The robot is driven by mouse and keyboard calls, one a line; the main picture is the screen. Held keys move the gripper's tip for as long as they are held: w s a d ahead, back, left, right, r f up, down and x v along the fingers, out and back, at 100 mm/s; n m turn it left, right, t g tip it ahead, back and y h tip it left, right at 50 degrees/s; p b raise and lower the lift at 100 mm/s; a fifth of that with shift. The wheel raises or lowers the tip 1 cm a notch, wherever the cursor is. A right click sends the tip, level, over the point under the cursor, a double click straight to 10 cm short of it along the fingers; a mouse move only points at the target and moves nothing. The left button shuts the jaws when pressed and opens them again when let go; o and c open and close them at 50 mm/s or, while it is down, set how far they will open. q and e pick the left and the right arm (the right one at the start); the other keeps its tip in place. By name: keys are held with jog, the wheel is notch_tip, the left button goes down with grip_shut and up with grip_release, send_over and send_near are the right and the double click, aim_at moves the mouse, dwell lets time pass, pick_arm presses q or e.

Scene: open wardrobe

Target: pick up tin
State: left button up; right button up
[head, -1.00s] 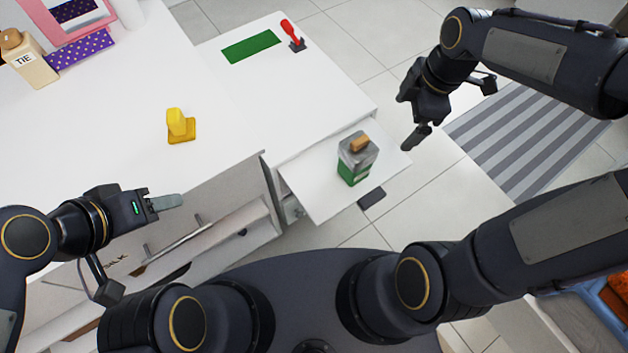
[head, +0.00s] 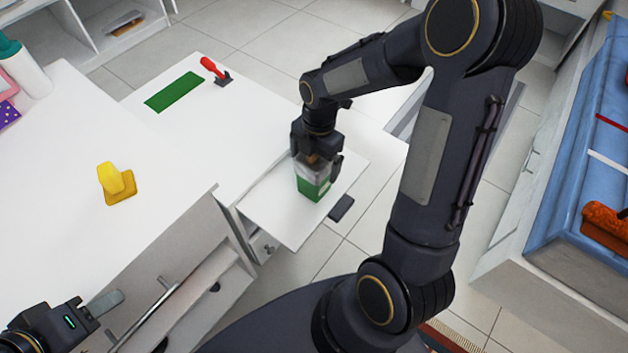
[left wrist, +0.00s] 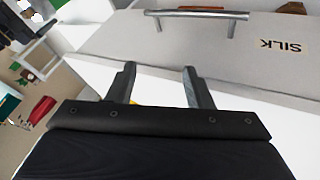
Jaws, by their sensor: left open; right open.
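The tin (head: 313,186) is a box-shaped container with a green lower part, a grey upper part and a brown top. It stands upright on the white pull-out shelf (head: 292,231). My right gripper (head: 318,172) is over the tin from above, with its open fingers around the upper part. The gripper hides most of the tin's top, and I cannot tell whether the fingers touch it. My left gripper (head: 106,303) is open and empty at the lower left of the head view. The left wrist view shows its two spread fingers (left wrist: 160,85) with nothing between them.
A yellow object (head: 118,184) stands on the white cabinet top. A green mat (head: 174,92) and a red-handled object (head: 214,70) lie on the farther surface. A drawer labelled SILK (left wrist: 250,40) faces the left gripper. A blue-topped unit (head: 575,190) stands at the right.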

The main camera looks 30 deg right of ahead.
jog(key=c, duration=1.5)
jog(key=shift+r, duration=0.15)
